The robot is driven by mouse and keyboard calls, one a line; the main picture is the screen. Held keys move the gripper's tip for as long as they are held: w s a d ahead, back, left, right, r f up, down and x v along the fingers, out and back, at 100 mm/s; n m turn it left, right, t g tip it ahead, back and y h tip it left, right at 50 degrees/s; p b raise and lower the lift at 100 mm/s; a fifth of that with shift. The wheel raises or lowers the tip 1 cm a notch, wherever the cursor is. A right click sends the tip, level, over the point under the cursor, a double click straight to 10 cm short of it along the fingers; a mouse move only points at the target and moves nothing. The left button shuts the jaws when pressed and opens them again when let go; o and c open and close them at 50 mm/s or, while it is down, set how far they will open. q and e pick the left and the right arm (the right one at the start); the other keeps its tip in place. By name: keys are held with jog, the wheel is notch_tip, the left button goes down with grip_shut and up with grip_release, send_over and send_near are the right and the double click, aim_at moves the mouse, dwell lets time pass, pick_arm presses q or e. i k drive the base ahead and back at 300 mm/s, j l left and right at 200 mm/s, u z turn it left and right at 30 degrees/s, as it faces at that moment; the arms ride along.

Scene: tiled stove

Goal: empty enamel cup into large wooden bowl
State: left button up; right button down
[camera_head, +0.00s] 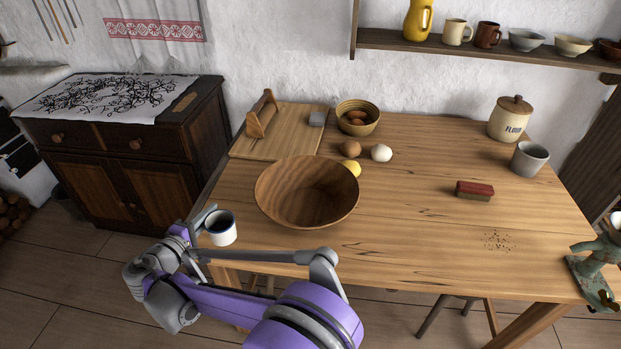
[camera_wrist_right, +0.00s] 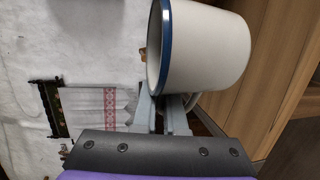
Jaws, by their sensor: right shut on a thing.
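The white enamel cup (camera_head: 222,235) with a dark blue rim is left of the large wooden bowl, by the table's left front edge. It looks about upright; its inside is dark and I cannot tell what it holds. My right gripper (camera_head: 204,217) is shut on the cup at its left side. In the right wrist view the cup (camera_wrist_right: 205,50) fills the upper right, and the gripper's fingers (camera_wrist_right: 172,112) meet at its handle. The large wooden bowl (camera_head: 307,200) stands on the table, apart from the cup, and looks empty. My left gripper is out of view.
A red-topped brush (camera_head: 475,190) and crumbs (camera_head: 498,240) lie at right. The table's middle is mostly clear.

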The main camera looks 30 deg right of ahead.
aim_at(301, 193)
jog(key=i+l, duration=0.3)
jog(key=l, duration=0.15)
jog(key=i+l, duration=0.3)
jog(key=l, duration=0.15)
